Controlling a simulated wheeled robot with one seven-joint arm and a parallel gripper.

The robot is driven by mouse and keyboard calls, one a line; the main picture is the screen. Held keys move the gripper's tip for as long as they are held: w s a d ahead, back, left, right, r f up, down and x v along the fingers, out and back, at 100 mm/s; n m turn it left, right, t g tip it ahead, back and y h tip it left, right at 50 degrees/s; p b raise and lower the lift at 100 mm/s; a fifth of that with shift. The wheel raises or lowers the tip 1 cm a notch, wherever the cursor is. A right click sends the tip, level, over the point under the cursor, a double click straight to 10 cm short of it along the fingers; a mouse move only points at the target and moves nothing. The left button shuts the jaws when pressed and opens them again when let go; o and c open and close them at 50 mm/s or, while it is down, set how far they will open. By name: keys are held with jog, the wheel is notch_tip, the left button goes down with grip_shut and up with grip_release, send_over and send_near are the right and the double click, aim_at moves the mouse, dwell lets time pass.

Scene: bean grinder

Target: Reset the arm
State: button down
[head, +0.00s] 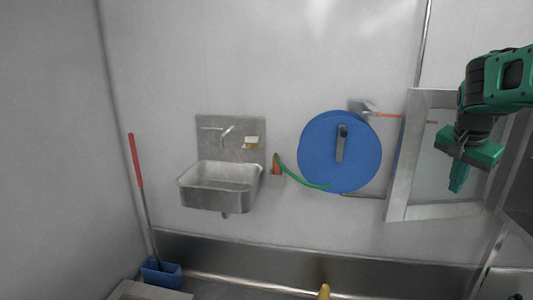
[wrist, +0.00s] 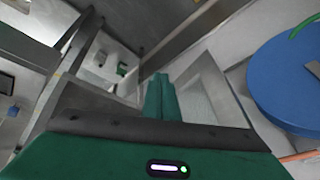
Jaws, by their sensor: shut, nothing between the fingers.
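My gripper (head: 456,187) is green and hangs at the right side of the head view, fingers pointing down, in front of a metal-framed panel on the wall. In the wrist view my gripper (wrist: 160,78) shows its two green fingers together. It is shut with nothing between the fingers. It touches nothing that I can see.
A blue hose reel (head: 318,155) with a green hose is on the wall left of my gripper. A steel sink (head: 215,190) is further left. A red-handled tool (head: 137,162) stands in a blue bin (head: 160,273). A metal frame (head: 398,195) is behind my gripper.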

jog(key=s+a+f+n+g+y, duration=0.1)
jog(key=s+a+f+n, duration=0.1)
jog(key=s, duration=0.8)
jog(key=s+a+f+n+g+y, duration=0.1)
jog(key=s+a+f, duration=0.3)
jog(key=s, duration=0.5)
jog(key=s+a+f+n+g+y, duration=0.1)
jog(key=s+a+f+n, duration=0.2)
jog(key=s+f, duration=0.4)
jog(key=s, duration=0.3)
jog(key=shift+s+y, duration=0.3)
jog(key=shift+f, duration=0.1)
